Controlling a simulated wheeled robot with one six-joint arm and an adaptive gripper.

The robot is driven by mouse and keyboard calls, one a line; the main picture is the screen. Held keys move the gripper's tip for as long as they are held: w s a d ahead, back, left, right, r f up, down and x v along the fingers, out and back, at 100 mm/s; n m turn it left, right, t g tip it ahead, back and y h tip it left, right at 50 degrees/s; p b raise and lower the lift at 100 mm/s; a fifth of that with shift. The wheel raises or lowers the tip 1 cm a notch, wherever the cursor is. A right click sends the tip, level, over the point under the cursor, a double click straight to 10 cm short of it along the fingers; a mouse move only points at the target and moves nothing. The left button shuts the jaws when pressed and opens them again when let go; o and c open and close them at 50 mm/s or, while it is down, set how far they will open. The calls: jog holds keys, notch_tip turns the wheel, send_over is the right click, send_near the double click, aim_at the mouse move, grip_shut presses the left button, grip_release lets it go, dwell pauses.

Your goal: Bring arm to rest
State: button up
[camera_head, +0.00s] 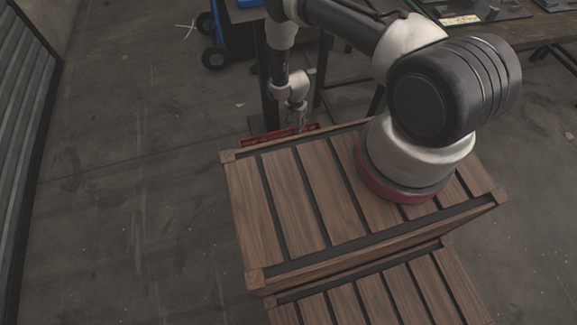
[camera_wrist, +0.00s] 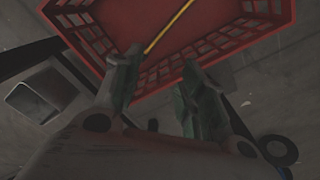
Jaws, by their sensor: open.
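My arm reaches out and bends down toward the floor in the head view. My gripper (camera_head: 297,116) hangs at its end, pointing down, small and partly lost against the dark background. In the wrist view my gripper (camera_wrist: 160,72) shows two fingers spread apart with nothing between them. A red crate (camera_wrist: 88,38) with slotted walls lies beyond the fingertips. Part of the red crate (camera_head: 262,138) also shows beside the gripper in the head view. Whether the fingers are inside its rim I cannot tell.
A worktable (camera_head: 540,28) with dark metal parts stands at the upper right. A blue item (camera_head: 236,30) and black wheels (camera_head: 214,56) are at the top. A thin yellow strip (camera_wrist: 168,28) crosses the red crate. The floor on the left is clear up to a ribbed shutter (camera_head: 25,110).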

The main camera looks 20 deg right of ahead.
jog(key=shift+r, duration=2.05)
